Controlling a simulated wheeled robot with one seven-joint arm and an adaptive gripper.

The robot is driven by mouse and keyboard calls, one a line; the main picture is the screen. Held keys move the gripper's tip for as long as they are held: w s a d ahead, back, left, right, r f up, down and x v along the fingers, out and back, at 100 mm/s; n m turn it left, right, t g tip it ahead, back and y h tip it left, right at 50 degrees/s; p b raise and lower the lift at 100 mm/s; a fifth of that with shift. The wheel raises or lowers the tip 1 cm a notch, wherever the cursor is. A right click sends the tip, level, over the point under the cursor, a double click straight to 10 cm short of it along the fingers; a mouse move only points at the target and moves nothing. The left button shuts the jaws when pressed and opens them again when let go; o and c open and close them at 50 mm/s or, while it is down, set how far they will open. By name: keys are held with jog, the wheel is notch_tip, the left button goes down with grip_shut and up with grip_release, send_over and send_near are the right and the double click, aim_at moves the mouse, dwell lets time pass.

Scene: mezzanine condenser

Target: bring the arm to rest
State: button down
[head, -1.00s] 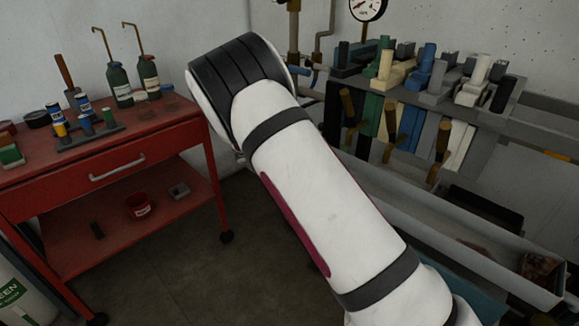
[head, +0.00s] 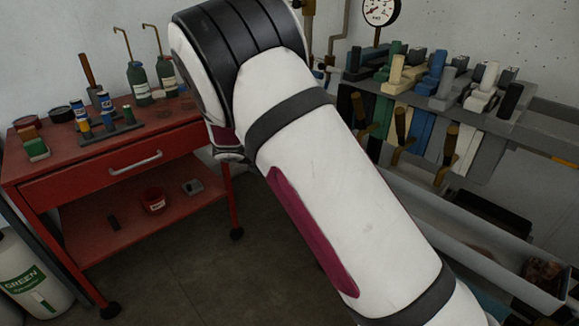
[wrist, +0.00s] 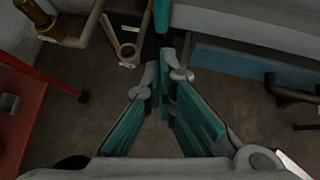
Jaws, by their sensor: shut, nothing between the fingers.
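My arm (head: 330,180) crosses the middle of the head view, white with black bands, rising from the lower right toward the upper middle. My gripper is hidden in the head view. In the wrist view my gripper (wrist: 163,70) has teal finger pads that come together at the tips. It is shut with nothing held. Below it the wrist view shows the dark floor (wrist: 120,125).
A red cart (head: 75,165) with bottles and cans stands at the left. A tool rack (head: 490,120) and a grey trough (head: 480,245) are at the right. In the wrist view, brass pipework (wrist: 65,30) is at the upper left and a dark pipe (wrist: 290,92) at the right. Floor shows between cart and trough.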

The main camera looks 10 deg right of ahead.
jog(key=s+d+r+m+g+y+p, duration=0.15)
jog(key=s+d+r+m, duration=0.25)
jog(key=s+r+m, duration=0.45)
jog(key=s+d+r+m+g+y+p, duration=0.1)
jog(key=s+d+r+m+y+p, duration=0.3)
jog(key=s+r, duration=0.75)
jog(key=s+r+m+p, duration=0.1)
jog(key=s+m, duration=0.3)
jog(key=s, duration=0.5)
jog(key=s+a+r+m+y+p, duration=0.1)
jog(key=s+r+m, duration=0.3)
jog(key=s, duration=0.5)
jog(key=s+a+r+m+y+p, duration=0.1)
jog(key=s+m, duration=0.4)
jog(key=s, duration=0.5)
jog(key=shift+a+r+m, duration=0.25)
jog(key=shift+r+m, duration=0.1)
jog(key=shift+r, duration=0.4)
jog(key=shift+s+d+t, duration=0.1)
jog(key=shift+t, duration=0.15)
